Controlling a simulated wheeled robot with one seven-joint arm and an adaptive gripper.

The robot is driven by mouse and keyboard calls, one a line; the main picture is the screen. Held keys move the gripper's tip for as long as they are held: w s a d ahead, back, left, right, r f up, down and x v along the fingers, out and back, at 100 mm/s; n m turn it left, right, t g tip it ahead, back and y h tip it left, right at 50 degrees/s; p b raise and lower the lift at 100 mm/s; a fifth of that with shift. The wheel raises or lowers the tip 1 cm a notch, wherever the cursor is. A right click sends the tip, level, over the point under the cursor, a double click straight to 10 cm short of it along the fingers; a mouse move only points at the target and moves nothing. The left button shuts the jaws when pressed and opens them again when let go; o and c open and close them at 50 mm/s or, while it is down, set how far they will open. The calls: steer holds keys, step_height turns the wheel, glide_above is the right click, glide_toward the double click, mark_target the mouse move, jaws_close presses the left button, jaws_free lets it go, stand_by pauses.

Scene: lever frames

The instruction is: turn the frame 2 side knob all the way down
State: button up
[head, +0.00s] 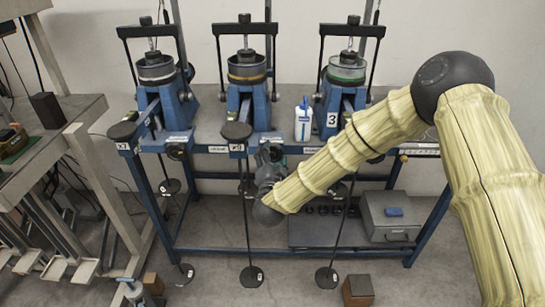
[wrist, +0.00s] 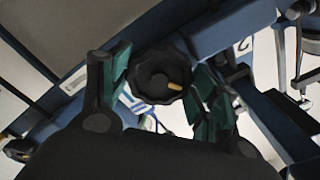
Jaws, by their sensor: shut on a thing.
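Frame 2 (head: 247,106) is the middle of three blue lever frames on the bench. Its side knob (wrist: 158,78) is a black, scalloped round knob with a pale yellow mark, which lies at the right and slightly low in the wrist view. My gripper (head: 268,158) reaches the front of frame 2 from the right, and it hides the knob in the head view. In the wrist view its green-padded fingers stand on both sides of the knob, shut on it.
Frame 1 (head: 160,100) stands to the left and frame 3 (head: 345,98) to the right. A white bottle (head: 303,122) stands between frames 2 and 3. Weight rods hang below the bench front. A grey box (head: 390,216) sits on the lower shelf, and a side table (head: 72,108) is at left.

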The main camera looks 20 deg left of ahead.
steer(key=n, duration=0.4)
steer(key=shift+n, duration=2)
steer(key=shift+f+n, duration=0.15)
steer(key=shift+n, duration=0.15)
steer(key=o, duration=1)
steer(key=shift+d, duration=0.1)
steer(key=shift+s, duration=0.1)
steer(key=v, duration=1.1)
steer(key=shift+s+d, duration=0.1)
steer(key=shift+s, duration=0.25)
